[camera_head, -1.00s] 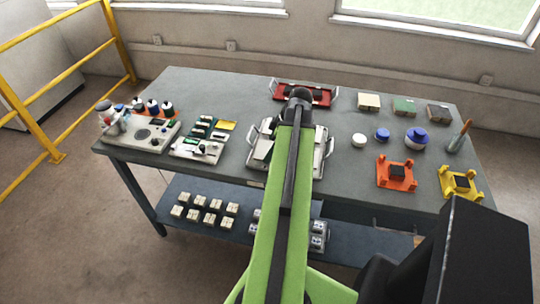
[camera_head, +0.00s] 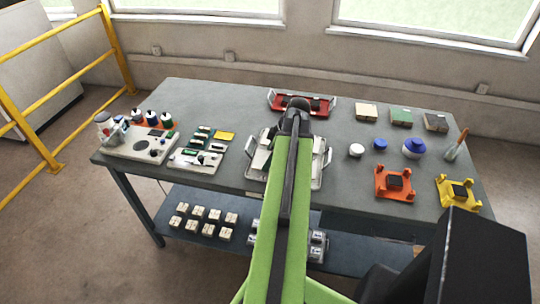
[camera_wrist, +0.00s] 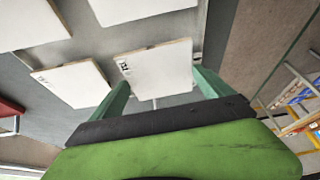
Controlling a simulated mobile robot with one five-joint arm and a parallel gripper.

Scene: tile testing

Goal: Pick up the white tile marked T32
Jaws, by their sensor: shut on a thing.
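In the wrist view a flat white tile (camera_wrist: 155,72) sits between the two green fingers of my gripper (camera_wrist: 162,90). It has a small dark mark near its left edge, too small to read with certainty. My gripper is shut on this tile. Other white tiles lie beside it, one to the left (camera_wrist: 76,85) with a mark too small to read. In the head view my arm reaches over the pale metal tray (camera_head: 322,170) at the middle of the table. The fingers and the held tile are hidden there behind my arm.
On the grey table (camera_head: 225,98) a red tray (camera_head: 274,98) stands behind. Grey devices (camera_head: 140,145) are at left. Orange (camera_head: 394,193) and yellow (camera_head: 470,203) fixtures and blue-lidded pots (camera_head: 413,147) are at right. Pale blocks (camera_head: 208,229) lie on the lower shelf.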

